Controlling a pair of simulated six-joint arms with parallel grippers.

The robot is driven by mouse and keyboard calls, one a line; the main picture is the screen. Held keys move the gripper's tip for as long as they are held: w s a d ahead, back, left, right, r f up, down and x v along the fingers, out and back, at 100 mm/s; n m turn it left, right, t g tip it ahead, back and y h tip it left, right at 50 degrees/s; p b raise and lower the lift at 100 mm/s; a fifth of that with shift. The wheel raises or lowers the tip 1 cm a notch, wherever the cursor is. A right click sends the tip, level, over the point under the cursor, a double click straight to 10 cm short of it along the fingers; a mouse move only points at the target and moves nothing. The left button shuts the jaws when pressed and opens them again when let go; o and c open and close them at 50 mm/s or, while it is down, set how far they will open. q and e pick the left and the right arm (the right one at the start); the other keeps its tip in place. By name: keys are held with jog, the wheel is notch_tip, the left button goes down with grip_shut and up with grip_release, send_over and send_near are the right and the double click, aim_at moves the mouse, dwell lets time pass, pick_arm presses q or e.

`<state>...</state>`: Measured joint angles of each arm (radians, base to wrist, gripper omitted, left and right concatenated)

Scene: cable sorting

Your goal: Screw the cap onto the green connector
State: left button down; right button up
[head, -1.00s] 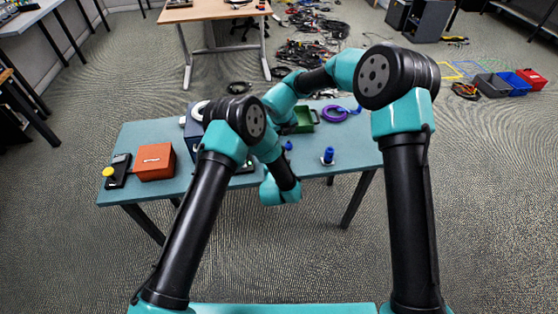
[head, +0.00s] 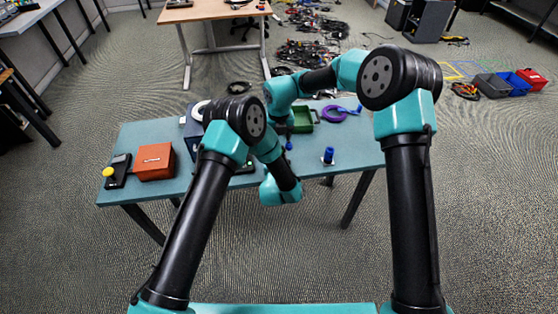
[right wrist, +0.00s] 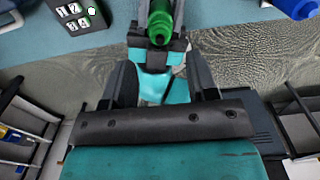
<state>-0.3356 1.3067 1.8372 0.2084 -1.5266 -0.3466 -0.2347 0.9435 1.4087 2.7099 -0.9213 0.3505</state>
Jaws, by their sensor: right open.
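The green connector (right wrist: 160,18) shows at the top middle of the right wrist view. Its lower end sits in the dark jaws of my left gripper (right wrist: 160,46), which is teal behind them.
On the table (head: 222,183) are an orange box (head: 155,162), a black device with a yellow knob (head: 108,172), a green tray (head: 302,121), a purple cable ring (head: 333,113) and a blue cylinder (head: 328,156).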

notch_tip(320, 180, down, 7)
jog(key=shift+f, duration=0.2)
dwell(0.3)
jog(key=shift+c, duration=0.5)
jog(key=c, duration=0.8)
jog(key=shift+m, duration=1.7)
jog(key=o, duration=1)
